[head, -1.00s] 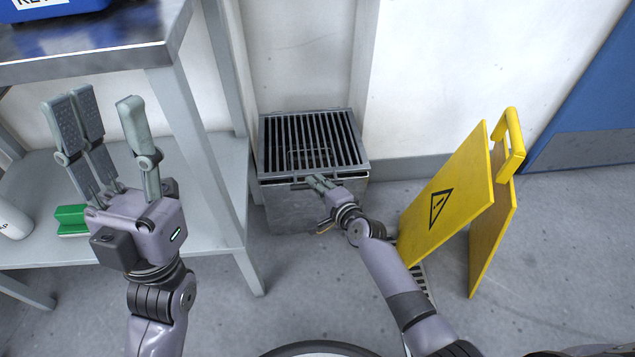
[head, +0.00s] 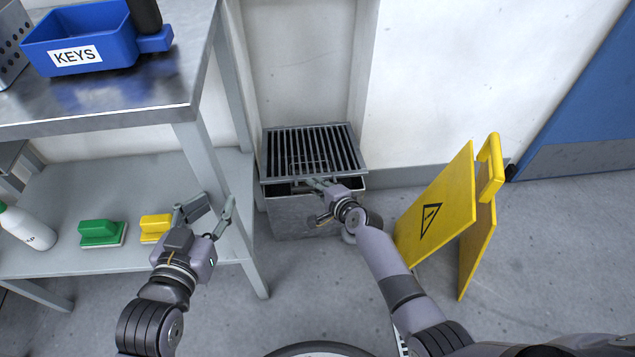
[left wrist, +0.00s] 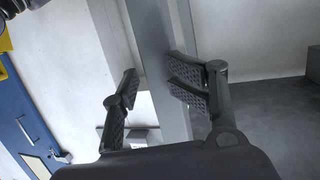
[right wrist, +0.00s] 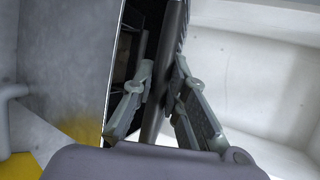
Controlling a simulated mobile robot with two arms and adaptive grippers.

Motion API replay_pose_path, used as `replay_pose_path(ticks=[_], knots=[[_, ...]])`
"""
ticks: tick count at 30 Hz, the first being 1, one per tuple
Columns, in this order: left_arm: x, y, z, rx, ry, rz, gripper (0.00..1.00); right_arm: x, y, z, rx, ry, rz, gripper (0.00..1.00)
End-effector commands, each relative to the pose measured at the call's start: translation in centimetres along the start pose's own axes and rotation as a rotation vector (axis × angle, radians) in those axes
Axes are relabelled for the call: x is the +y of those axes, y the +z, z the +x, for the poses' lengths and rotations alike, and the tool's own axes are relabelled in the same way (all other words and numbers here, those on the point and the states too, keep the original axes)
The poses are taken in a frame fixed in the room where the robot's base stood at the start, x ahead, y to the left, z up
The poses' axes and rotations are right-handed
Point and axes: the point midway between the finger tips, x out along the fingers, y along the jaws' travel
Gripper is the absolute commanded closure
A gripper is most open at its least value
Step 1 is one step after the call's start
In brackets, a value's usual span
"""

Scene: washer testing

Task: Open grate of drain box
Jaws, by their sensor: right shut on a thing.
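The dark slatted grate (head: 335,150) tops the grey metal drain box (head: 290,222) against the back wall. Its front edge is raised off the box, with a dark gap under it. My right gripper (head: 318,186) is shut on this front edge. In the right wrist view, the fingers (right wrist: 160,92) close around the grate's bar (right wrist: 172,50), with the dark inside of the box beside it. My left gripper (head: 207,208) is open and empty, in front of the bench's lower shelf near a leg. In the left wrist view, its fingers (left wrist: 152,90) are spread apart.
A yellow warning sign (head: 437,210) stands right of the box, beside my right arm. The metal bench (head: 100,105) is on the left, with a blue KEYS bin (head: 85,38) on top.

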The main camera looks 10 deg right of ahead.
Motion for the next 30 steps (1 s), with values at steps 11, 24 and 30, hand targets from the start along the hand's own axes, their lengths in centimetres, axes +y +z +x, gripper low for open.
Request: replay_pose_path(ticks=[11,24,30], knots=[[-1.4,9.1,-5.0,-0.549,-0.035,-0.001,0.6,-3.3,-0.3,-0.5,0.01,0.008,0.005,1.0],[-2.1,13.2,-10.8,-0.883,-0.055,-0.011,0.6,-5.6,-0.1,-0.8,0.009,0.014,0.008,1.0],[-2.2,14.4,-12.3,-0.978,-0.059,-0.014,0.6,-6.8,-0.1,-0.9,0.009,0.014,0.009,1.0]])
